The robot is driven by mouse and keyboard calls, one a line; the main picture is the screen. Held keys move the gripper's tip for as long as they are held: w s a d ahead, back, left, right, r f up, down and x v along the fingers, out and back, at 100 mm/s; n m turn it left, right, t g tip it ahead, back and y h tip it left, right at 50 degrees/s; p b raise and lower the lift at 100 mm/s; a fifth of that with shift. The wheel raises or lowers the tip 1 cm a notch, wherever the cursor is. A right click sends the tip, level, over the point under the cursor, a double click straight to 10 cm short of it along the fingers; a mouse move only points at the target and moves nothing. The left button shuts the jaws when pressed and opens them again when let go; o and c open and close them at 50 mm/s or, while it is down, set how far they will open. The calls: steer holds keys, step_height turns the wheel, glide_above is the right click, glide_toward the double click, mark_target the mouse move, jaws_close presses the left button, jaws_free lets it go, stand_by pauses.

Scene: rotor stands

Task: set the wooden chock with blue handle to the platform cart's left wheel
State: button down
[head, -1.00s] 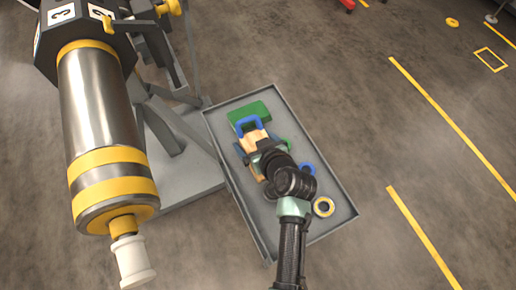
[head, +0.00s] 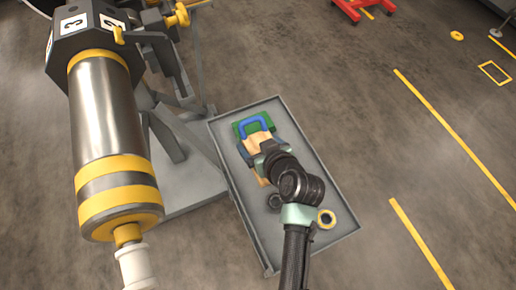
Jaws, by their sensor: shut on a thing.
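The wooden chock (head: 258,141) with its blue handle (head: 250,122) is over the far part of a grey tray. My gripper (head: 266,152) is shut on the chock, and its fingers are mostly hidden behind my wrist. The chock looks raised, covering part of a green block (head: 239,129), but its height above the tray is hard to tell. A red wheeled frame (head: 352,10), possibly the platform cart, is cut off at the top edge. I cannot make out its left wheel.
The grey tray (head: 294,122) has a raised rim. A large metal rotor (head: 107,110) with yellow bands stands close on the left. Open floor with yellow lines (head: 440,118) lies to the right.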

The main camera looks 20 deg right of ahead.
mark_target(257, 138)
step_height(257, 138, up, 6)
steer(key=shift+f, duration=0.2)
steer(key=s+a+p, duration=0.7)
steer(key=s+a, duration=0.2)
steer(key=a, duration=0.5)
steer(key=shift+s+r+p, duration=0.15)
steer(key=shift+s+p, duration=0.05)
steer(key=shift+p, duration=0.15)
steer(key=shift+a, duration=0.1)
stand_by(0.6)
